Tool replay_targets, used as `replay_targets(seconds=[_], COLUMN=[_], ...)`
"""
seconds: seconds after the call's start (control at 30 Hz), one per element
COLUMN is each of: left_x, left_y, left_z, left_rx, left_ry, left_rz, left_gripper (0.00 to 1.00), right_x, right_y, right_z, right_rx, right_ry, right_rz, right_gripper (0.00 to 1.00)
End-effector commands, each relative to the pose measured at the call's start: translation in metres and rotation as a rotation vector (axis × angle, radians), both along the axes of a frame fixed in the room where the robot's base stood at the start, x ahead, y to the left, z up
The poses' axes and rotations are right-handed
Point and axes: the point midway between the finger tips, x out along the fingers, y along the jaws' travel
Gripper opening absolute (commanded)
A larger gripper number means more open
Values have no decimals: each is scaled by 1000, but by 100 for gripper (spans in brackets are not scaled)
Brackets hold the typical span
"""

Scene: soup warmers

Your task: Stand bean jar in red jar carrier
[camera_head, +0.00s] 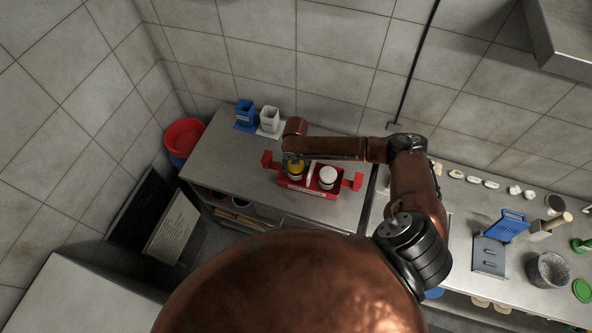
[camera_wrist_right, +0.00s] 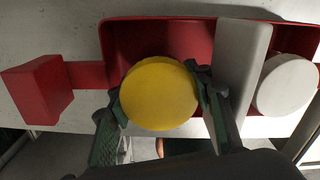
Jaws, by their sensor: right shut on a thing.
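The red jar carrier (camera_head: 300,187) stands on the steel counter, a handle block at each end; it also shows in the wrist view (camera_wrist_right: 150,33). A grey divider (camera_wrist_right: 241,75) splits it. A yellow-lidded jar (camera_head: 296,170), seemingly the bean jar, is at the left compartment, its lid (camera_wrist_right: 158,93) facing up. My right gripper (camera_wrist_right: 156,84) is shut on it, one finger on each side. Whether the jar's base touches the carrier floor is hidden. A white-lidded jar (camera_head: 328,176) stands in the right compartment. My left gripper is not in view.
A blue container (camera_head: 244,113) and a white one (camera_head: 269,118) stand at the counter's back left. A red tub (camera_head: 184,135) is beyond its left edge. The right-hand counter holds a blue-handled tool (camera_head: 508,225) and a speckled pot (camera_head: 548,270). Counter left of the carrier is clear.

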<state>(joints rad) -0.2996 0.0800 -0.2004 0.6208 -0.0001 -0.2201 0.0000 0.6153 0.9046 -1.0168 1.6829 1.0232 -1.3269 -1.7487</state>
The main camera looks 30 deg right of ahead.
Motion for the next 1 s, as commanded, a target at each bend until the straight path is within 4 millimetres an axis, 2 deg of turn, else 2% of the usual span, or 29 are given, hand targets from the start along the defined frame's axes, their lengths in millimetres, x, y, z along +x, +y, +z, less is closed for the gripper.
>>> replay_targets(seconds=[0.1, 0.5, 0.53, 0.63, 0.87, 1.0], left_x=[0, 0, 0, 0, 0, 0], left_y=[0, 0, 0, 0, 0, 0], left_z=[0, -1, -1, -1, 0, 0], left_rx=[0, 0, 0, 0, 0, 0], left_ry=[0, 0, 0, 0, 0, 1], left_rz=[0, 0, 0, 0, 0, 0], left_gripper=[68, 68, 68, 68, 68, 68], right_x=[1, 1, 1, 0, 0, 1], right_y=[1, 0, 0, 0, 0, 0], right_z=[-10, -15, -15, -15, -14, -6], right_rx=[0, 0, -1, -1, -1, 0], right_ry=[-2, -2, -2, -2, -2, -4], right_rz=[1, 1, 1, 1, 1, 1], right_gripper=[18, 18, 49, 54, 54, 54])
